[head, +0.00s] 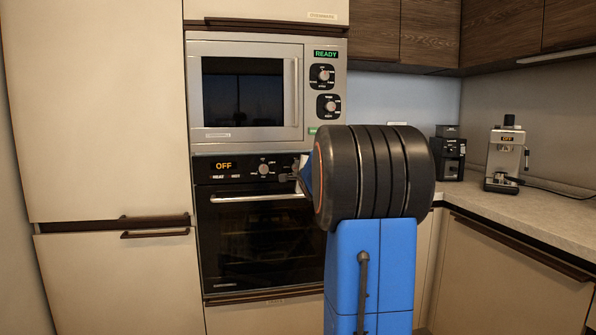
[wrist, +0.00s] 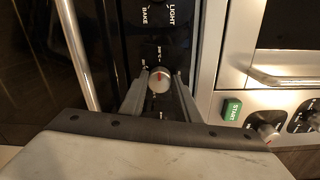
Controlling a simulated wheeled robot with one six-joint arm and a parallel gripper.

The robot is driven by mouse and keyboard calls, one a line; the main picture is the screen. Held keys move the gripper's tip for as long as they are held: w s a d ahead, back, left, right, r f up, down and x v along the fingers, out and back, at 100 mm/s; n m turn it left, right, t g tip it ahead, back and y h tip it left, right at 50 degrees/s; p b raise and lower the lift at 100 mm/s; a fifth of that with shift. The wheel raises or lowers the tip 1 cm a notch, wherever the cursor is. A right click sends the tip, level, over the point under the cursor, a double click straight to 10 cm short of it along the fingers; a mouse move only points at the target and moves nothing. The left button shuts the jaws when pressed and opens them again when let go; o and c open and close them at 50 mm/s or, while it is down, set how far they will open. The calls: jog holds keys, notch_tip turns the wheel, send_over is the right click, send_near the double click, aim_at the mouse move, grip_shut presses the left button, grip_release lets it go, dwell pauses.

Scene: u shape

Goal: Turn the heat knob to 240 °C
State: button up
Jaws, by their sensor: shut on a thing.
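The heat knob (wrist: 159,80) is a round silver knob with a red mark, seen in the wrist view on the oven's black panel. Its mark points roughly toward the top of that picture. Small °C labels surround it, too small to read surely. My gripper (wrist: 160,86) has one finger on each side of the knob and is shut on it. In the head view my gripper (head: 299,172) is at the right of the oven panel, and my arm hides the heat knob. The oven display (head: 224,166) reads OFF.
Another oven knob (head: 263,169) is left of my gripper. The oven door handle (head: 255,198) runs just below. Above is a microwave (head: 245,133) showing READY; its green START button (wrist: 232,108) is close to my gripper. A coffee machine (head: 505,158) stands on the right counter.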

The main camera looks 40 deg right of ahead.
jog(key=shift+f, duration=0.15)
jog(key=o, duration=1)
jog(key=shift+o, duration=0.2)
jog(key=shift+s, duration=0.1)
jog(key=v, duration=1.7)
jog(key=shift+s, duration=0.1)
